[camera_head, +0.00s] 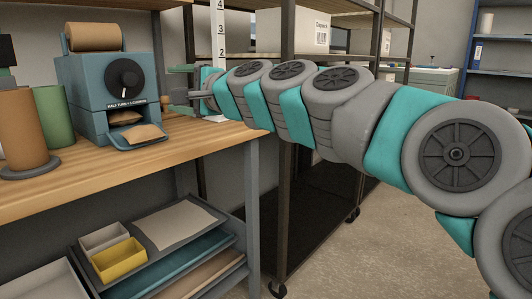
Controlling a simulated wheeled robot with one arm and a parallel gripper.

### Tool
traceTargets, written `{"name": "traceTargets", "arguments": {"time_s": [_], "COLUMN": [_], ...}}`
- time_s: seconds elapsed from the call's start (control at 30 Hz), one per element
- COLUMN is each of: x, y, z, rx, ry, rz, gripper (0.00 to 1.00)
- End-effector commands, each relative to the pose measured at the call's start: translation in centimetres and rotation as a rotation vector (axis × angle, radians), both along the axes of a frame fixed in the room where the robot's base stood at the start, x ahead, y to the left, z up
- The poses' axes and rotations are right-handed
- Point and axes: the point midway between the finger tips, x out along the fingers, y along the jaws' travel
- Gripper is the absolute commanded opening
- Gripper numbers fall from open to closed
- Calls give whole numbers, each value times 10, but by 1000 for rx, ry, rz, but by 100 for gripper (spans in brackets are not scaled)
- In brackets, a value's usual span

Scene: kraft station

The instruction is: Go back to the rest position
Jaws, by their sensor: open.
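My gripper (178,96) is at the left end of my grey and teal arm, which reaches in from the right side of the view. Its fingers point left, toward the blue-grey dispenser machine (85,85).
A brown paper roll (22,130) and a green roll (54,115) stand left of the machine. A yellow bin (118,262) and trays are on the lower shelf. A dark wheeled rack (285,200) holding a box (295,33) stands behind my arm. Floor at the right is clear.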

Motion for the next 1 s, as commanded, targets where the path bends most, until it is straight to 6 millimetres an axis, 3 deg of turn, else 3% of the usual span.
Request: {"name": "traceTargets", "arguments": {"time_s": [0.27,0.57,0.77,0.9,1.0], "x": [-29,-75,-126,-173,-209], "y": [-5,-31,-85,-138,-181], "z": [-47,-132,-228,-297,-338], "rx": [-198,-514,-833,-1047,-1178], "ry": [-34,-51,-7,76,153], "rz": [60,162,279,383,456], "gripper": [82,82,82,82,82]}}
